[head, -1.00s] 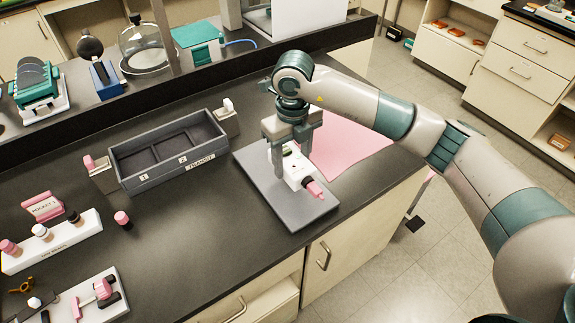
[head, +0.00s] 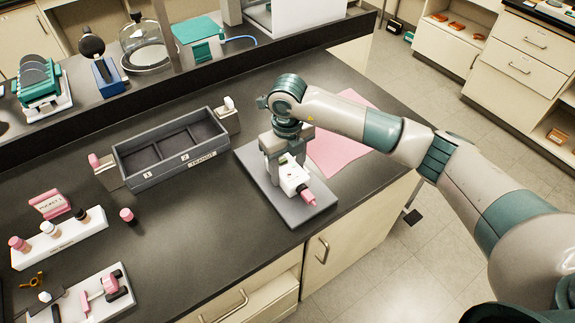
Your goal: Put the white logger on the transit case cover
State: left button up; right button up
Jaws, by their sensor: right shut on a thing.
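The white logger (head: 296,182), a small white block with a pink end, is held in my right gripper (head: 288,177). The gripper points down and is shut on it. The logger is over the middle of the flat grey transit case cover (head: 262,182), with its pink end toward the cover's front right. It is very low over the cover; I cannot tell if it touches. The fingers hide part of the logger. The open dark grey transit case (head: 140,183) stands to the left of the cover. My left gripper is not in view.
A pink sheet (head: 340,150) lies right of the cover. A white rack (head: 60,242) with several capped vials, a pink-capped vial (head: 127,215) and a white tray (head: 115,300) are on the left. The bench between the case and its front edge is mostly clear.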

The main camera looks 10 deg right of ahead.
aim_at(287, 168)
jog(key=shift+f, duration=0.1)
jog(key=shift+f, duration=0.1)
jog(key=o, duration=1.2)
jog(key=shift+c, duration=0.2)
jog(key=shift+r, duration=0.25)
jog(key=shift+r+b, duration=0.4)
notch_tip(287, 168, up, 11)
jog(key=b, duration=0.4)
